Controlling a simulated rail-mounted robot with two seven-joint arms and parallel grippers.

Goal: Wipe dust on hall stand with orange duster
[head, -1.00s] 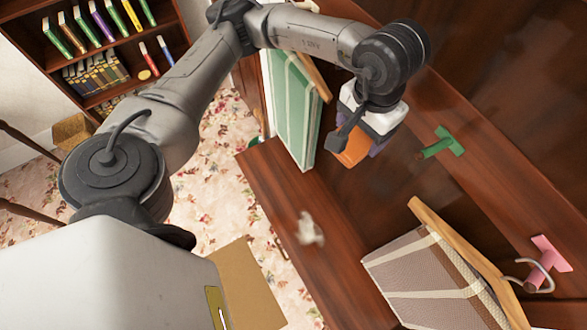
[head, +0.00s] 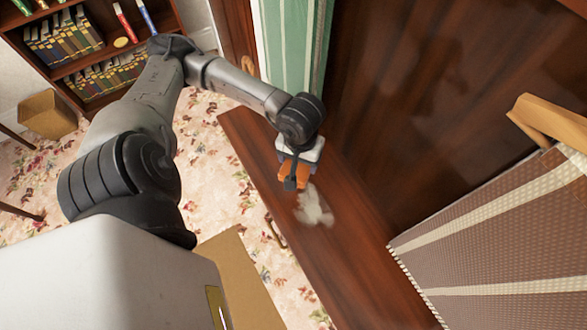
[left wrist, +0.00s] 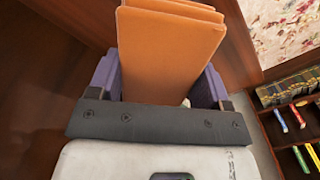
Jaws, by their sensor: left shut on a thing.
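The orange duster (head: 287,176) is clasped in my left gripper (head: 294,165), close above the wooden surface of the hall stand (head: 345,258). In the left wrist view the folded orange duster (left wrist: 168,50) sits between the two purple fingers of the gripper (left wrist: 160,82). A pale, greyish-white dust patch (head: 315,206) lies on the hall stand, just beside and below the duster in the head view. Whether the duster touches the wood or the dust edge cannot be told. My right gripper is not in view.
A green striped garment (head: 292,60) hangs behind my left gripper. A brown striped garment (head: 500,240) on a wooden hanger (head: 548,118) hangs at the right, over the hall stand's surface. A bookshelf (head: 95,60) and a cardboard box (head: 47,113) stand at the left.

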